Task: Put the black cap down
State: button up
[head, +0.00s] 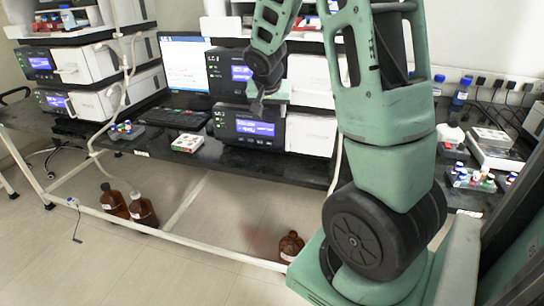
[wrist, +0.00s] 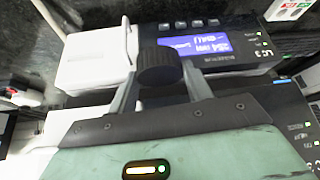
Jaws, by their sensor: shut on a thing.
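The black cap (wrist: 160,68) is a round, ribbed knob shape in the wrist view. My gripper (wrist: 160,82) is shut on it, with one grey finger on each side. In the head view my gripper (head: 258,104) hangs in front of the stacked instruments, above the dark bench (head: 240,160). There the cap is too small and dark to make out against the instruments. In the wrist view it overlaps the front of a black instrument with a blue display (wrist: 198,46); the frames do not show contact with anything below it.
Stacked instruments (head: 311,133) stand behind my gripper. A monitor (head: 187,62), a keyboard (head: 180,118), a small white-and-red tray (head: 187,143) and a vial rack (head: 122,131) are to the left. Brown bottles (head: 143,209) stand on the floor. The bench front has some bare room.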

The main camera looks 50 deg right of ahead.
aim_at(272, 166)
notch_tip(272, 166, down, 18)
jog(key=b, duration=0.8)
jog(key=shift+r, duration=0.2)
jog(key=shift+f, duration=0.2)
jog(key=o, duration=1)
jog(key=shift+r, duration=0.1)
jog(key=shift+c, duration=0.2)
jog(key=shift+r, duration=0.1)
